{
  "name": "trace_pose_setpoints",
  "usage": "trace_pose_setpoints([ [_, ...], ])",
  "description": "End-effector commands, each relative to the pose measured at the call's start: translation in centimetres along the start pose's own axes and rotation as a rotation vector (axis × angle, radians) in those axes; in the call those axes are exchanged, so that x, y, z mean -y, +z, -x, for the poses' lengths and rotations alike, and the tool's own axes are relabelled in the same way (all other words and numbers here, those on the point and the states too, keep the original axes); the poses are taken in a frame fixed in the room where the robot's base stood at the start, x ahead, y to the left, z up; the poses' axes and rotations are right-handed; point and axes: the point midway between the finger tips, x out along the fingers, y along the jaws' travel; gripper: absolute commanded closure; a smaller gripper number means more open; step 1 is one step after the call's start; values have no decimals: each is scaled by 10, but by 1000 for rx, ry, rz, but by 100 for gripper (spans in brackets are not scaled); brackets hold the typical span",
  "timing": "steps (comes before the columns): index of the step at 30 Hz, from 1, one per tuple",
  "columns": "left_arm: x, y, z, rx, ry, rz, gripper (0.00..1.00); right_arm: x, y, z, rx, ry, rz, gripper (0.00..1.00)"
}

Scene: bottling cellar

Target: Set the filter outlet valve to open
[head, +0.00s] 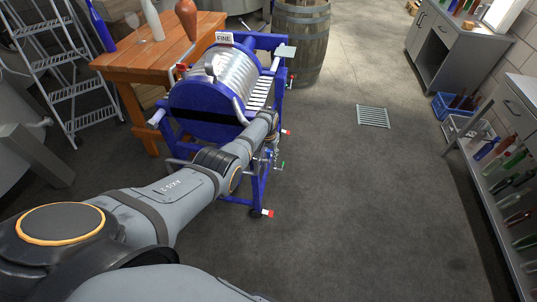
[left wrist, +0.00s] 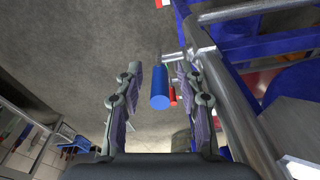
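The plate filter (head: 215,85), blue-framed with a silver plate pack and a "FINE" sign, stands in the head view's middle. Small coloured valve handles stick out along its right side, including a red one (head: 292,78), another red one (head: 287,131) and a low red-and-white one (head: 267,212). I cannot tell which is the outlet valve. My left gripper (head: 272,150) is beside that side, partly hidden by its arm. In the left wrist view my left gripper (left wrist: 159,72) is open, with a blue cylindrical handle (left wrist: 159,92) between its fingers, gaps showing both sides. A red handle (left wrist: 173,94) is just behind. My right gripper is not in view.
A wooden table (head: 160,58) with bottles stands behind the filter at left, a ladder (head: 65,60) beside it. A barrel (head: 301,40) is behind. Cabinets and a bottle rack (head: 500,170) line the right. The floor right of the filter, with a drain grate (head: 373,117), is clear.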

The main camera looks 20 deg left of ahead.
Motion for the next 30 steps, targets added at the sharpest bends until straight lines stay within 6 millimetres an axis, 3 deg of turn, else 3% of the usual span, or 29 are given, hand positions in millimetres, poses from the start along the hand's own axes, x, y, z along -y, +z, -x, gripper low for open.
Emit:
trace_pose_setpoints([
  [5,0,-1,6,-2,0,0,62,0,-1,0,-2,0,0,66],
  [11,0,0,32,-4,-1,0,62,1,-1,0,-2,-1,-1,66],
  [21,0,-1,106,-2,0,0,62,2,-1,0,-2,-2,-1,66],
  [30,0,0,120,1,0,0,62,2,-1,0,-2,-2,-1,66],
])
